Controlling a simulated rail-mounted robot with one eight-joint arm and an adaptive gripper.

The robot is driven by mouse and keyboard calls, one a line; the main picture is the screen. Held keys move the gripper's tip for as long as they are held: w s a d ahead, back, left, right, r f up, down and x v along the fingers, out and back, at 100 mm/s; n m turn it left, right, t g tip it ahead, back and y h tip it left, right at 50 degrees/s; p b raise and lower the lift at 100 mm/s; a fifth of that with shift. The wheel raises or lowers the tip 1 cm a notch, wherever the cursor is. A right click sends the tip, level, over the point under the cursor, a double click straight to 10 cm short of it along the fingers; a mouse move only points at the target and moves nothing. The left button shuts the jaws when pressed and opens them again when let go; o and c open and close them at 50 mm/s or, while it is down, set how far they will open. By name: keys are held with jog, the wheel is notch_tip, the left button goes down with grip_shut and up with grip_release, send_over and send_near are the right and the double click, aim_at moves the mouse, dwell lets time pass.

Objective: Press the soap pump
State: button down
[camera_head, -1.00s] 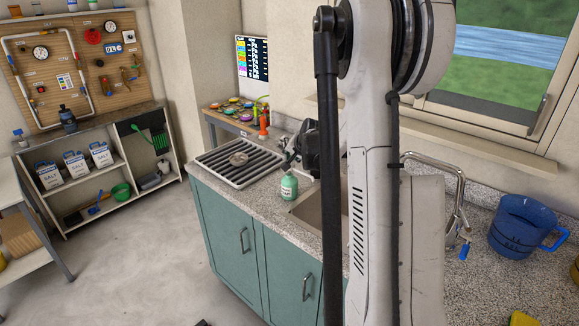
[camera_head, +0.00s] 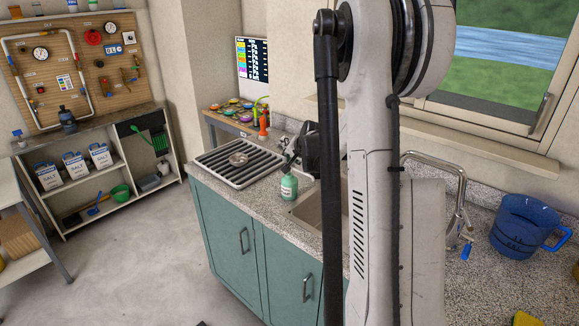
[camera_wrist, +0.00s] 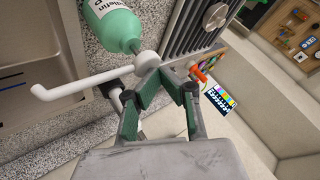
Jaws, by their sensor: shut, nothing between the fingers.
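A mint-green soap bottle (camera_head: 289,187) with a white pump stands upright on the speckled counter, left of the sink. In the wrist view the bottle (camera_wrist: 113,24) is at the top left. Its white pump head (camera_wrist: 146,62) shows with a long spout pointing left. My gripper (camera_wrist: 172,74) is shut and empty, its green-padded fingers meeting right beside the pump head. I cannot tell whether they touch it. In the head view my gripper is just above the bottle, its tips small and partly hidden.
The sink (camera_head: 308,210) lies right of the bottle, mostly behind my arm. A ridged drain rack (camera_head: 241,163) sits to the left. A curved faucet (camera_head: 461,190) and a blue jug (camera_head: 525,225) stand to the right.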

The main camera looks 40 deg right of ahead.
jog(key=shift+f+b, duration=0.7)
jog(key=shift+f, duration=0.1)
dwell(0.7)
jog(key=shift+r, duration=0.15)
jog(key=shift+r+p, duration=0.7)
jog(key=shift+r, duration=0.55)
jog(key=shift+r+p, duration=1.15)
jog(key=shift+r, duration=1.4)
